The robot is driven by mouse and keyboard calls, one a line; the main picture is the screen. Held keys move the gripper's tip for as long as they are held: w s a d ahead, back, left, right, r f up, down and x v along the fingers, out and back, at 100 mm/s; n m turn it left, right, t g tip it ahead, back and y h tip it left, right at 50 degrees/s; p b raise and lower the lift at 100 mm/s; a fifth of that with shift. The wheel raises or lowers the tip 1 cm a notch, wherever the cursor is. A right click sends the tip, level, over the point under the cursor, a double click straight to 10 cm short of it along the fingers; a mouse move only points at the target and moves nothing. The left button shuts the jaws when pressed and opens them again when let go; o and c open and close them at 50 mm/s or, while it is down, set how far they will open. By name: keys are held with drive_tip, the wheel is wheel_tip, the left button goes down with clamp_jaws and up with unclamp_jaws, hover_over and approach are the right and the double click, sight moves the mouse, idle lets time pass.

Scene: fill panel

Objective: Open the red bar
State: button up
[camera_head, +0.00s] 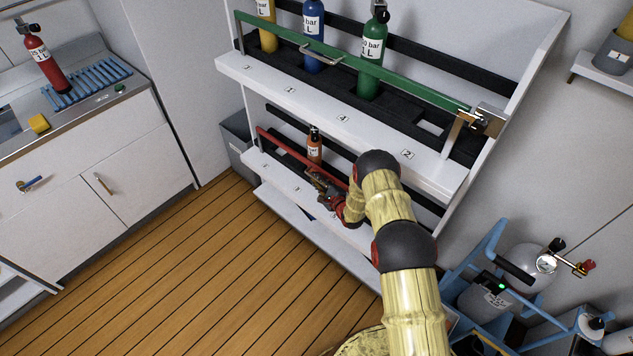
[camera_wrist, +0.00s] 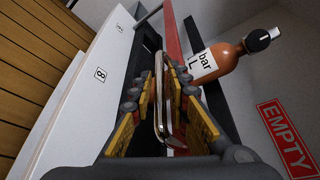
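The red bar (camera_head: 276,142) runs along the front of the lower shelf, in front of an orange bottle (camera_head: 314,145). It shows in the wrist view as a red strip (camera_wrist: 172,38) with a bent metal handle (camera_wrist: 158,90) on it. My gripper (camera_head: 318,182) is at the lower shelf, at the bar. In the wrist view my gripper (camera_wrist: 161,90) has its yellow-padded fingers on either side of the handle. Gaps show between the pads and the handle, so it looks open. Part of the bar is hidden behind my arm in the head view.
Above is a shelf with a green bar (camera_head: 400,82) and yellow, blue and green bottles. The upper shelf board (camera_head: 310,103) overhangs my gripper. A blue-framed cart (camera_head: 487,250) with a cylinder stands at right. The wooden floor (camera_head: 190,270) at left is clear.

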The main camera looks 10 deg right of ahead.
drive_tip(key=shift+w, duration=0.1)
drive_tip(key=shift+c, duration=0.7)
clamp_jaws()
drive_tip(key=shift+f, duration=0.1)
